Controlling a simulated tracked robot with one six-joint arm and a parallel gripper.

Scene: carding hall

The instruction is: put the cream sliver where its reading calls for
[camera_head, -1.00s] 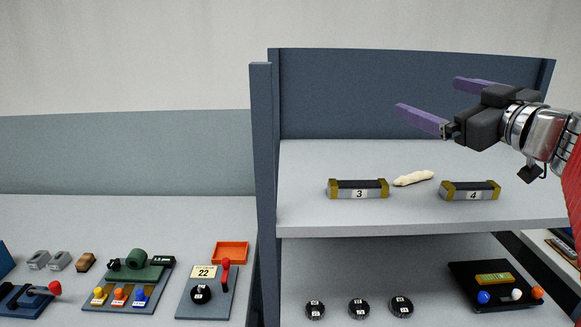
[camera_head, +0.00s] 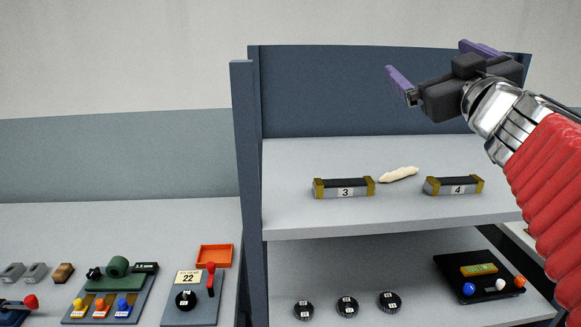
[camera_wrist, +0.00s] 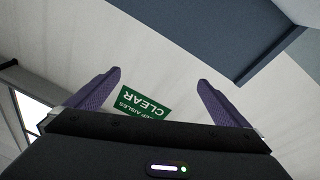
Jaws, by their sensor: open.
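The cream sliver (camera_head: 399,174) lies on the upper shelf (camera_head: 300,218), between and slightly behind two dark blocks with brass-coloured ends. The block labelled 3 (camera_head: 343,188) is on its left and the block labelled 4 (camera_head: 453,186) on its right. My gripper (camera_head: 430,66) is open and empty, raised above the shelf at the upper right in the head view. In the wrist view its two purple fingers (camera_wrist: 160,88) stand wide apart with nothing between them; the sliver does not show there.
On the left bench, a panel marked 22 (camera_head: 190,277) has a dial and red lever, beside an orange tray (camera_head: 215,256). A green device (camera_head: 117,266) sits left. Several dark discs (camera_head: 347,306) and a black panel (camera_head: 480,274) lie below the shelf. A green sign (camera_wrist: 141,104) shows in the wrist view.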

